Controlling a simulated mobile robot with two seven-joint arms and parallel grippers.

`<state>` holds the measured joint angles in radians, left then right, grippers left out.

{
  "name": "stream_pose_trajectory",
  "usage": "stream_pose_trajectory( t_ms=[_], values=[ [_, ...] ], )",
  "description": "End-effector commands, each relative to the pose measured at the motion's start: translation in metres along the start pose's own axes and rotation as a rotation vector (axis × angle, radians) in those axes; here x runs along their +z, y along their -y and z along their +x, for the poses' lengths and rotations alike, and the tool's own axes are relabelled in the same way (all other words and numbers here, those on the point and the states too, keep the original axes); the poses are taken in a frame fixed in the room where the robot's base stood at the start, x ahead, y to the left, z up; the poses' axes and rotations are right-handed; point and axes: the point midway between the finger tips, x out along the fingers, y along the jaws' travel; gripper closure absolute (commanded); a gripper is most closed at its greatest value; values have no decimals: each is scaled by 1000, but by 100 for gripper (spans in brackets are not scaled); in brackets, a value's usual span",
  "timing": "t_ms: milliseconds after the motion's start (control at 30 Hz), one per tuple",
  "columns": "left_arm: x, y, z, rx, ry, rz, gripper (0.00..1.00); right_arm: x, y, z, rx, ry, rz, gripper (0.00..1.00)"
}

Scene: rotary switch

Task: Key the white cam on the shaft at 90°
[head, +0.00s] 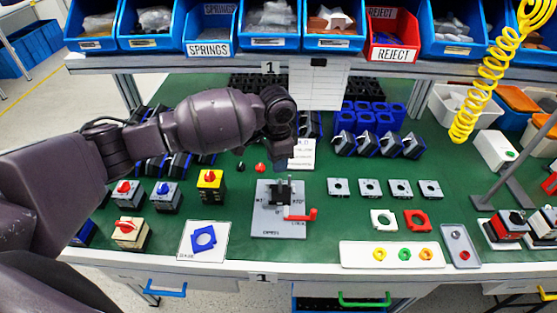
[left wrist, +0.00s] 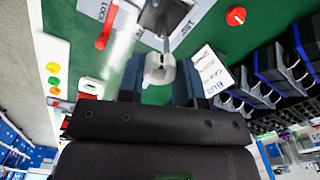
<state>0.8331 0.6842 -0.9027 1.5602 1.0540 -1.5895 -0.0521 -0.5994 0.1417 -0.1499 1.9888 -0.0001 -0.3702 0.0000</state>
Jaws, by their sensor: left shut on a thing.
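My left gripper (head: 283,158) reaches in over the bench, behind the grey fixture plate (head: 263,222). In the left wrist view my left gripper (left wrist: 160,82) is shut on a small pale piece with a hole, which looks like the white cam (left wrist: 160,68). The cam is hardly visible in the head view. The fixture carries a dark block with an upright post (head: 281,190) and a red lever (head: 300,214) pointing right. The block also shows just past the cam in the left wrist view (left wrist: 162,16); whether they touch cannot be told. My right gripper is not in view.
A printed card (head: 302,155) stands behind the fixture. Red and black knobs lie left of it. Several switches stand at left, beside a blue part (head: 204,238) on a card. Square plates (head: 383,220) and a tray (head: 350,257) of coloured rings lie at right.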

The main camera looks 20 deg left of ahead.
Motion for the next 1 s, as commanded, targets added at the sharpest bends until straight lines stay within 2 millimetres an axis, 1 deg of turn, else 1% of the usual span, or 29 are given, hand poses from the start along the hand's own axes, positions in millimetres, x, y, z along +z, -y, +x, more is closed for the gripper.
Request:
stream_pose_trajectory(
  t_ms=[100, 200, 367, 500, 800, 1000],
  values=[
    [-3, 0, 0, 1, 0, 145, 89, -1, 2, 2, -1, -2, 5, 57],
    [-4, 0, 0, 1, 0, 244, 89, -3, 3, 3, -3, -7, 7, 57],
    [-5, 0, 0, 1, 0, 340, 89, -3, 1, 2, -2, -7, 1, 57],
    [-5, 1, 0, 1, 0, 367, 89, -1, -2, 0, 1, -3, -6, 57],
    [-5, 1, 0, 1, 0, 367, 89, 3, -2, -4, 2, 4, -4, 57],
    [-5, 0, -2, 0, 0, 366, 89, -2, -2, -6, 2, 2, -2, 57]
  ],
)
